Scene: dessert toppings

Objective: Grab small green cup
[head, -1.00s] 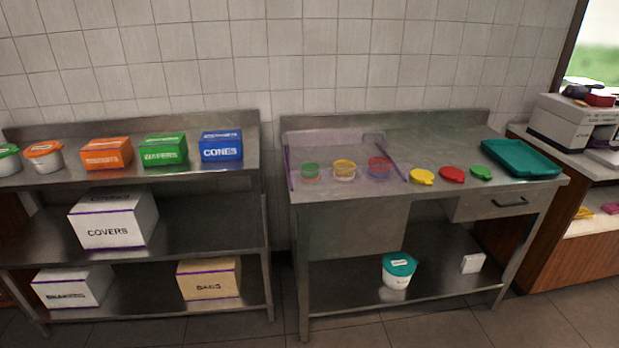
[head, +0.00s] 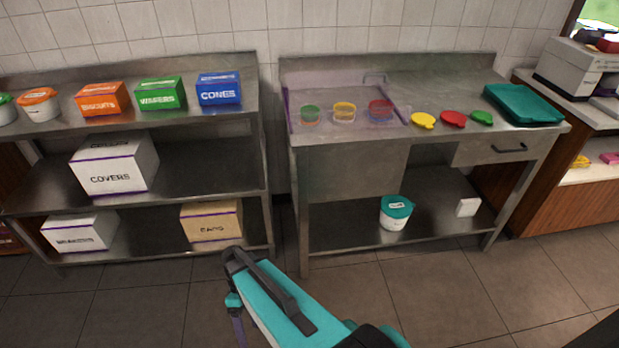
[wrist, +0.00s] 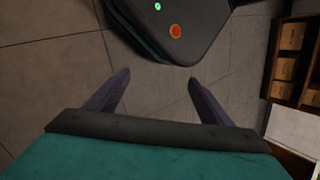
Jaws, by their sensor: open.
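The small green cup (head: 310,114) stands on the right steel table, at the left of a row inside a clear purple-edged case. A yellow cup (head: 344,112) and a red and blue cup (head: 380,110) stand to its right. In the head view my arm shows low in the middle, well below and in front of the table. In the wrist view my gripper (wrist: 158,84) is open, with two dark fingers apart and nothing between them. The cup is not in the wrist view.
Yellow (head: 423,121), red (head: 454,119) and green lids (head: 483,118) lie right of the case, beside a teal tray (head: 522,104). A teal-lidded tub (head: 396,212) is on the lower shelf. A shelf with several boxes (head: 219,89) stands left. The floor in front is clear.

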